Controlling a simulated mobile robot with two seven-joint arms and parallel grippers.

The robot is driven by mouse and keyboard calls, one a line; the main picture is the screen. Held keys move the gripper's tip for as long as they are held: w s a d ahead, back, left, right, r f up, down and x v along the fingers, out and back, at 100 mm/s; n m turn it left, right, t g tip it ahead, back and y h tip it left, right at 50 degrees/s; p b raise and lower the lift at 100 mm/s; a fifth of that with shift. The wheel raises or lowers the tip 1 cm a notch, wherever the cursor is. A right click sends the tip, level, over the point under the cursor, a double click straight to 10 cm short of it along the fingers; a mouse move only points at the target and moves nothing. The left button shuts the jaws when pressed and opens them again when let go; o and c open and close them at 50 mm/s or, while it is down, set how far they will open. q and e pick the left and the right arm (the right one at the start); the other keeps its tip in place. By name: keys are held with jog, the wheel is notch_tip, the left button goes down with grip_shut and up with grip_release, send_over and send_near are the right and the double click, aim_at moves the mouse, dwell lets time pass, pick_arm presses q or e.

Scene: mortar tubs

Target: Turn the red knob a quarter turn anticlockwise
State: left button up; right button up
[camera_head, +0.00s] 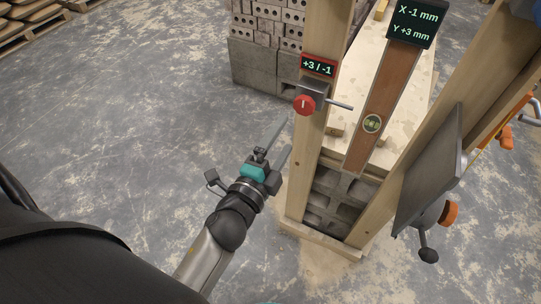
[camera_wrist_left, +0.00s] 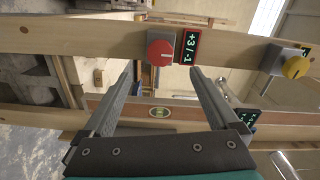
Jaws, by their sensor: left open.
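The red knob (camera_head: 304,105) sits on a small grey box on the left wooden post (camera_head: 322,60). A pale mark on its face stands roughly upright in the head view. A small display (camera_head: 318,65) above it reads +3 / -1. My left gripper (camera_head: 284,136) is open and empty, below and left of the knob and apart from it. In the left wrist view the red knob (camera_wrist_left: 160,53) lies ahead, between and beyond the two fingertips (camera_wrist_left: 161,72). My right gripper does not show.
A larger display (camera_head: 416,22) reads X -1 mm, Y +3 mm. A thin rod sticks out right of the knob box. A dark plate with an orange knob (camera_head: 448,213) is at the right post. Blocks (camera_head: 262,62) stand behind. A yellow knob (camera_wrist_left: 296,67) shows in the wrist view.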

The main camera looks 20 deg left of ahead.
pick_arm(q)
jog(key=shift+s+a, duration=0.1)
jog(key=shift+s, duration=2.4)
jog(key=s+d+f+n+g, duration=0.1)
jog(key=s+f+n+g, duration=0.25)
jog(key=f, duration=1.05)
jog(key=s+d+f+n+g, duration=0.1)
jog(key=s+f+n+g, duration=0.2)
jog(key=f, duration=1)
jog(key=s+a+f+n+g, duration=0.3)
jog(key=s+f+g, duration=0.2)
jog(key=s+f, duration=0.4)
jog(key=s+a+f+n+g, duration=0.3)
jog(key=s+f, duration=0.6)
jog(key=s, duration=0.4)
jog(key=shift+a+f+n+g+y, duration=0.4)
jog(key=shift+n+g, duration=0.35)
jog(key=shift+g, duration=0.3)
